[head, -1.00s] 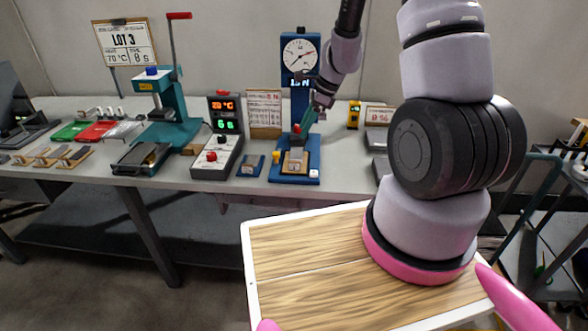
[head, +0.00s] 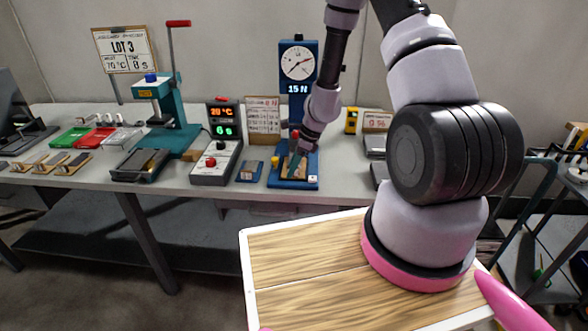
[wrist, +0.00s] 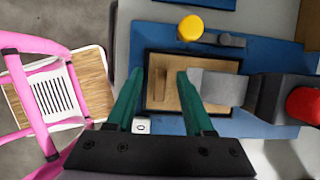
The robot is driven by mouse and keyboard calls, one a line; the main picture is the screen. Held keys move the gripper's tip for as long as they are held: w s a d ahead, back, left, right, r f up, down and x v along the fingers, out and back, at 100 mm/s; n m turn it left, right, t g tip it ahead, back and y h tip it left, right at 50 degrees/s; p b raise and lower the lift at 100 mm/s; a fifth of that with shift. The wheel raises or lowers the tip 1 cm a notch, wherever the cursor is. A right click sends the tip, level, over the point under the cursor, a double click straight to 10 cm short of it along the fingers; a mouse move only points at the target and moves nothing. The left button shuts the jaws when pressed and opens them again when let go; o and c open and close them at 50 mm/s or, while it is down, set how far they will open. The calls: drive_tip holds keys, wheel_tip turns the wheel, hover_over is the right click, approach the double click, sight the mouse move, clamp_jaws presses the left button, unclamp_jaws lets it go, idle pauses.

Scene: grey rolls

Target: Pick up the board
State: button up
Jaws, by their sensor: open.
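The board (wrist: 163,102) is a brown wooden rectangle with a dark border, lying on the blue base (wrist: 265,30) of the dial-gauge stand. A grey metal foot (wrist: 222,88) reaches over its right part in the wrist view. My gripper (wrist: 160,76) is open, its two green fingers apart above the board, with bare board showing between them. I cannot tell whether the fingers touch it.
The gauge stand (head: 298,62) rises behind my gripper and reads 15 N. A yellow knob (wrist: 190,28), a red knob (wrist: 304,104) and a small white block (wrist: 141,127) are close by. A control box (head: 216,160) and a green press (head: 168,105) stand left.

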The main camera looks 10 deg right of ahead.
drive_tip(key=shift+a+f, duration=0.1)
drive_tip(key=shift+f, duration=0.15)
clamp_jaws()
drive_tip(key=shift+r, duration=0.15)
